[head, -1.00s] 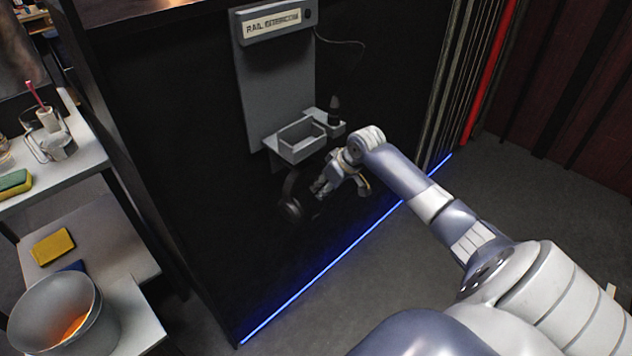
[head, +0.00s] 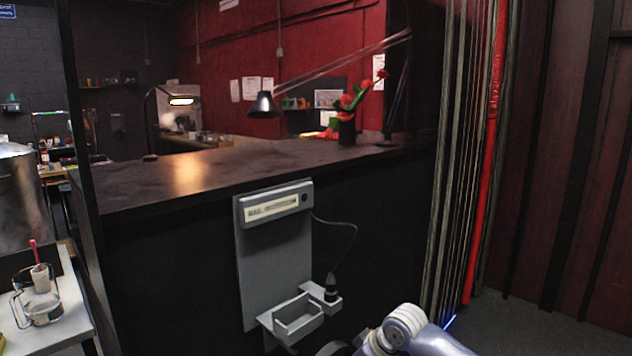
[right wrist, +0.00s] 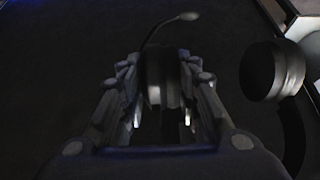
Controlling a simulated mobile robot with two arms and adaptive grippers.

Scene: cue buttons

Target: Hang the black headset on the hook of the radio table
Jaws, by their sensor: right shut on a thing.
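The black headset shows in the right wrist view. One ear cup (right wrist: 160,80) is between the fingers of my right gripper (right wrist: 163,100), which is shut on it. The microphone boom reaches up beyond the fingers, and the other ear cup (right wrist: 270,70) hangs free to the right. In the head view only a dark bit of the headset (head: 333,349) shows at the bottom edge, beside my right wrist. The grey radio panel (head: 262,243), with a labelled box and a small tray (head: 298,318), is on the black counter's front. I cannot make out a hook. My left gripper is out of view.
A handset (head: 331,286) on a cord stands in a holder beside the tray. The black counter top (head: 230,170) bears a lamp (head: 263,105) and red flowers (head: 348,110). Ropes and a red pole (head: 485,170) stand right. A white shelf (head: 55,330) is at left.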

